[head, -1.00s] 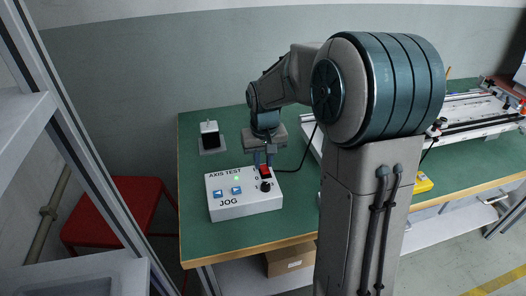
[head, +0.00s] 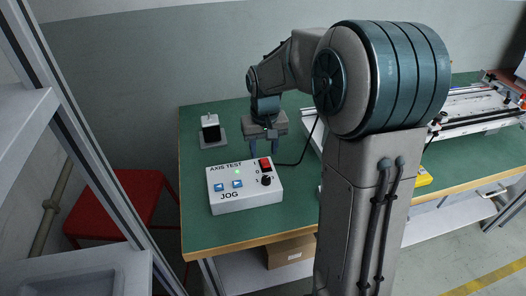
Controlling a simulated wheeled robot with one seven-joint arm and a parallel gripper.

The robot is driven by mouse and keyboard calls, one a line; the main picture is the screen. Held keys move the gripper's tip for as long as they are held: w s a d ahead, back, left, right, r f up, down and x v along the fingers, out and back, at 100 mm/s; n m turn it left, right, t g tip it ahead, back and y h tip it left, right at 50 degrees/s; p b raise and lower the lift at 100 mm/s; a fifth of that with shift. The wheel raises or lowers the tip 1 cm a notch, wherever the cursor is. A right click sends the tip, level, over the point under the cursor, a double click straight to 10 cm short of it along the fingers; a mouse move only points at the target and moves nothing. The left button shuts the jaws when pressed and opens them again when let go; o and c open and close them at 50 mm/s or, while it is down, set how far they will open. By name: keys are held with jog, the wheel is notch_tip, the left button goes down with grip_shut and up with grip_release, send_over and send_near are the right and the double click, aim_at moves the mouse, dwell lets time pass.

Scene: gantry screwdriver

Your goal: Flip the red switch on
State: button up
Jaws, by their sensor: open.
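The white control box (head: 245,196) stands on the green table top, with "AXIS TEST" and "JOG" printed on its face. The red switch (head: 265,163) sits at the box's upper right, above a black knob (head: 266,181). A small green light (head: 237,171) is lit left of the switch. Two blue jog buttons (head: 228,185) are on the lower left. My gripper (head: 263,151) is open and empty, fingers pointing down, just behind and above the red switch. Whether a fingertip touches the switch cannot be told. The tilt of the switch is too small to read.
A small grey block with a black face (head: 210,131) stands on the table behind the box. A black cable runs right from the box. A linear rail assembly (head: 470,115) and a yellow item (head: 424,177) are at right. A red stool (head: 125,205) stands left.

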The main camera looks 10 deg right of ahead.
aim_at(265, 163)
notch_tip(265, 163, up, 12)
jog(key=p, duration=0.1)
jog(key=shift+s+f+p, duration=0.15)
jog(key=shift+s+p, duration=0.2)
jog(key=shift+s, duration=0.05)
jog(key=s+r+t+p, duration=0.1)
jog(key=s+p, duration=0.4)
jog(key=s, duration=0.5)
jog(key=s+r+t+p, duration=0.1)
jog(key=s+r+p, duration=0.3)
jog(key=s, duration=0.6)
jog(key=shift+s+p, duration=0.25)
jog(key=shift+p, duration=0.6)
